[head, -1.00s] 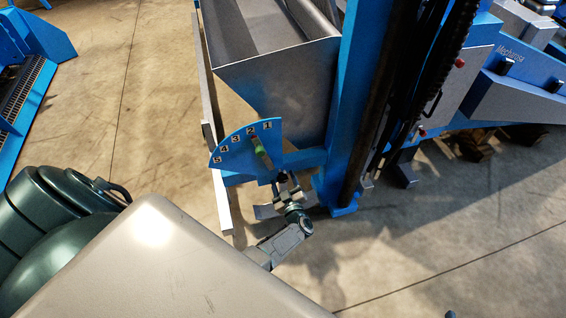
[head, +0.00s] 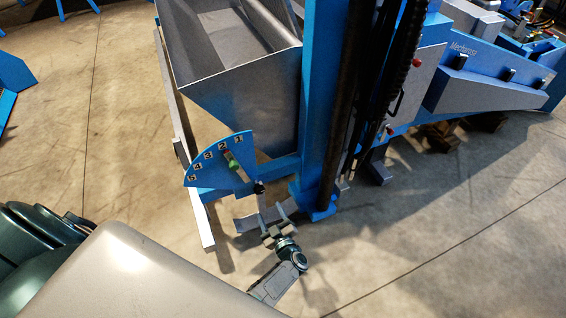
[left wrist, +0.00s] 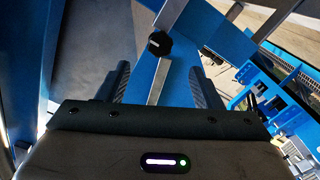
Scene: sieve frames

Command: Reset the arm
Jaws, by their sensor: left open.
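A black knob (head: 259,187) sits below the plate and also shows in the left wrist view (left wrist: 159,43). A grey lever arm (left wrist: 160,78) runs from the knob toward me. My left gripper (head: 268,222) is below the knob. In the left wrist view its two dark fingers (left wrist: 160,88) are apart, with the lever arm showing between them; I cannot tell whether they touch it. My right gripper is not in view.
A grey hopper (head: 238,95) stands behind the dial, and a blue upright column (head: 325,100) is just to its right. A long grey rail (head: 190,170) runs along the left. Open concrete floor (head: 440,240) lies at the lower right.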

